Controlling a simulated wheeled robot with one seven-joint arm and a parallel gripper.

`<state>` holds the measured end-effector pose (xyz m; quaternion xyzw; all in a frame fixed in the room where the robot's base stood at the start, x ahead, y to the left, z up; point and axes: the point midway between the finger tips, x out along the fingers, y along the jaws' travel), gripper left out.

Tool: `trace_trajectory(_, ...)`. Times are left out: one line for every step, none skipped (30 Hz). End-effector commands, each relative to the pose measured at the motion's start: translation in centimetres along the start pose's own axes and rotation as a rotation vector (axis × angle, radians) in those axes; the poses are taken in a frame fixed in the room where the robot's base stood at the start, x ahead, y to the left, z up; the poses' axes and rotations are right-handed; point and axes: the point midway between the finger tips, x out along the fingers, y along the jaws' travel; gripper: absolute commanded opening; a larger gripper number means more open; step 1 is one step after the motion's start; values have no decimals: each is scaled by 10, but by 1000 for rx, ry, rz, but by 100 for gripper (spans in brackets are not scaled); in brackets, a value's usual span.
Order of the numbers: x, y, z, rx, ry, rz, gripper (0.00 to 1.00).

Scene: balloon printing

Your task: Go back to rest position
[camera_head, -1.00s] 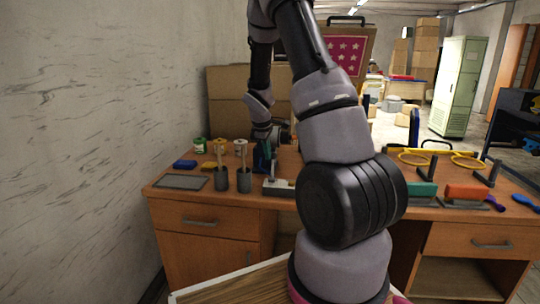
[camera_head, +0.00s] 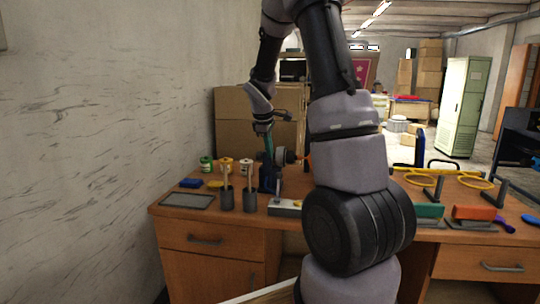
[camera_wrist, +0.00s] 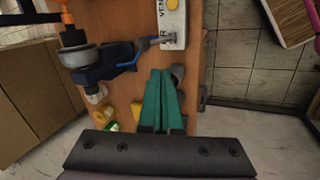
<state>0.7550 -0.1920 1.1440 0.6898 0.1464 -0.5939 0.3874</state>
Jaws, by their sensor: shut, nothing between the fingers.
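My gripper (camera_head: 268,146) hangs from my raised arm above the left part of the wooden desk. Its two teal fingers (camera_wrist: 161,95) lie side by side in the wrist view, shut and empty. They point down over the desk and touch nothing that I can see. Below the fingers stands a dark blue machine (camera_head: 269,179) with a round grey part, which also shows in the wrist view (camera_wrist: 95,65). My arm hides the middle of the desk in the head view.
On the desk (camera_head: 171,213) stand dark cups (camera_head: 250,200) with brushes, small paint jars (camera_head: 206,163), a grey tray (camera_head: 188,200) and a light grey device (camera_head: 285,207). Cardboard boxes (camera_head: 240,110) stand behind; a wall is on the left.

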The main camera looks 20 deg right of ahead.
Motion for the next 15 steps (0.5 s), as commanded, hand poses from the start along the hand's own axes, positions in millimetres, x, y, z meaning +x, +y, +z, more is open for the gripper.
trace_trajectory(0,0,0,0,0,0,0)
trace_trajectory(0,0,0,0,0,0,0)
trace_trajectory(0,0,0,0,0,0,0)
trace_trajectory(0,0,0,0,0,0,0)
trace_trajectory(0,0,0,0,0,0,0)
trace_trajectory(0,0,0,0,0,0,0)
trace_trajectory(0,0,0,0,0,0,0)
trace_trajectory(0,0,0,0,0,0,0)
trace_trajectory(0,0,0,0,0,0,0)
trace_trajectory(0,0,0,1,0,0,0)
trace_trajectory(-1,0,0,3,2,0,0)
trace_trajectory(-4,-1,1,13,5,1,0)
trace_trajectory(-8,-2,1,25,10,1,0)
trace_trajectory(-14,-3,2,42,17,1,0)
trace_trajectory(-24,-5,4,77,30,-1,0)
